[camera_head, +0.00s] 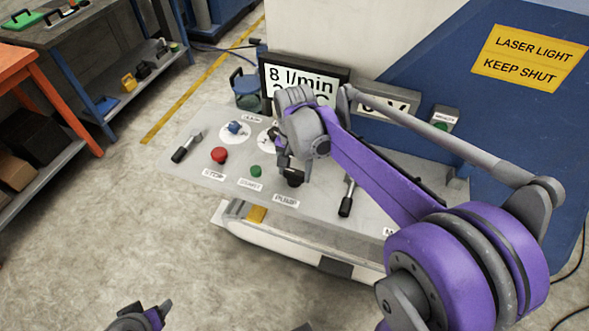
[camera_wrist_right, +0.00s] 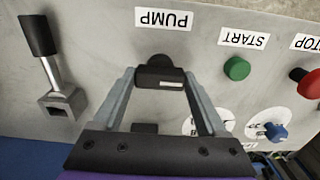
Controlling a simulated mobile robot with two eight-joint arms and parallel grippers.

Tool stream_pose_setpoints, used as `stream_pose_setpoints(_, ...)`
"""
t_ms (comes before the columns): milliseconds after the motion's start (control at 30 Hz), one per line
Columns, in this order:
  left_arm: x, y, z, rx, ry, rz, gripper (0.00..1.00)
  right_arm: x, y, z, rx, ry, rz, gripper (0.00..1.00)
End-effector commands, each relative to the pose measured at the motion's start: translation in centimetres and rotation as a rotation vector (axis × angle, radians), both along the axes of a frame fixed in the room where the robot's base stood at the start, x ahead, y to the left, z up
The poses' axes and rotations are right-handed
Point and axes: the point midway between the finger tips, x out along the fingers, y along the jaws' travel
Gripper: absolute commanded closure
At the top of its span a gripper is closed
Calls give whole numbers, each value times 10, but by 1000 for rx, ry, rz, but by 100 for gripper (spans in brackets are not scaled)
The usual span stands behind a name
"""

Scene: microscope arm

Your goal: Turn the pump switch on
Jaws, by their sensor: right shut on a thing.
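The control panel (camera_head: 330,208) also bears a red stop button (camera_head: 219,155), a green start button (camera_head: 256,171), a blue knob (camera_head: 235,128) and two black-handled levers (camera_head: 346,203) (camera_head: 183,150). A display (camera_head: 300,82) reads 8 l/min. Open floor lies left of the panel.

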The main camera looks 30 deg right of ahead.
Motion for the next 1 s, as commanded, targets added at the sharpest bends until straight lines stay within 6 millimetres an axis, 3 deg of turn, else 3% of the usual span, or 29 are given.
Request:
stream_pose_setpoints(167, 0, 0, 0, 0, 0, 0, 37, 0, 0, 0, -1, -1, -3, 81)
stream_pose_setpoints(200, 0, 0, 0, 0, 0, 0, 37, 0, 0, 0, -1, -1, -3, 23)
stream_pose_setpoints(333, 0, 0, 0, 0, 0, 0, 37, 0, 0, 0, 0, 0, -2, 0)
stream_pose_setpoints(667, 0, 0, 1, 0, 0, 0, 37, 0, 0, 5, 0, 0, -1, 0)
stream_pose_setpoints(1000, 2, 0, 7, 0, -4, 0, 37, 0, 0, 68, 1, -1, -1, 0)
